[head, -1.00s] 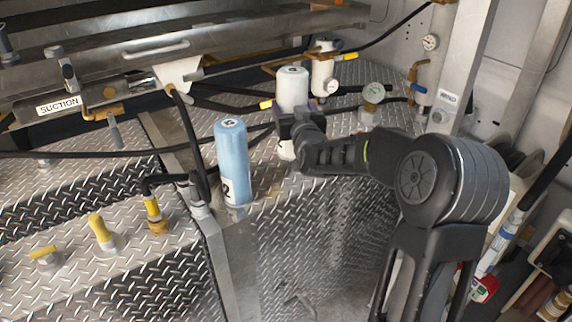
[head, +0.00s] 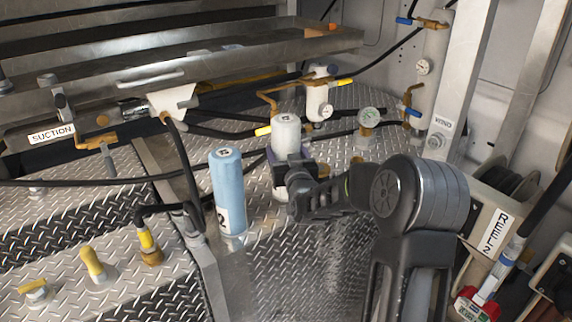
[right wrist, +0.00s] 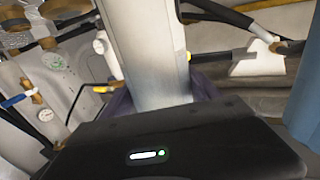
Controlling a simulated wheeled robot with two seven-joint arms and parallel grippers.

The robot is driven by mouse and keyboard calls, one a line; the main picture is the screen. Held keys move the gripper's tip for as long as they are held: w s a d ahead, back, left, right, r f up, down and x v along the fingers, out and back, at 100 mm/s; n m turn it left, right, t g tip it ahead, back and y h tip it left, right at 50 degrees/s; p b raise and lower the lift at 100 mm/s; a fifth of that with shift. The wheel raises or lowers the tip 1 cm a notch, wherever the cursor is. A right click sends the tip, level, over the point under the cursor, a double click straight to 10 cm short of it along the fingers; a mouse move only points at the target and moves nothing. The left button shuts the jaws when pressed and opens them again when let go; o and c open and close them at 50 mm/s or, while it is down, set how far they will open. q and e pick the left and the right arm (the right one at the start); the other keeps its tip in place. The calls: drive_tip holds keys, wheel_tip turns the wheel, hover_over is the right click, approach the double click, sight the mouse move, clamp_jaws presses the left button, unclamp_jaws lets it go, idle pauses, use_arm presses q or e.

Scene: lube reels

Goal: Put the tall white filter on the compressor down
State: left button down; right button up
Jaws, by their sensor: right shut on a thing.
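The tall white filter (head: 286,132) is upright in my right gripper (head: 292,170), which is shut around its middle. It stands over the diamond-plate deck (head: 262,262), to the right of a tall blue filter (head: 228,192). Its lower end shows just under the jaws, close to the deck; I cannot tell whether it touches. In the right wrist view the white filter (right wrist: 148,50) rises in front of the dark gripper body, which hides its lower part. My left gripper is in neither view.
Yellow-handled valves (head: 92,262) stand at the left. Bare deck lies in front of the filter.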

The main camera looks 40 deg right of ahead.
drive_tip(key=shift+r, duration=0.1)
wheel_tip(320, 180, down, 4)
drive_tip(key=shift+r+p, duration=0.25)
drive_tip(key=shift+p, duration=0.05)
drive_tip(key=shift+f, duration=0.1)
drive_tip(key=shift+f+b, duration=0.2)
drive_tip(key=shift+b, duration=0.1)
drive_tip(key=o, duration=1.9)
drive_tip(key=shift+r, duration=0.1)
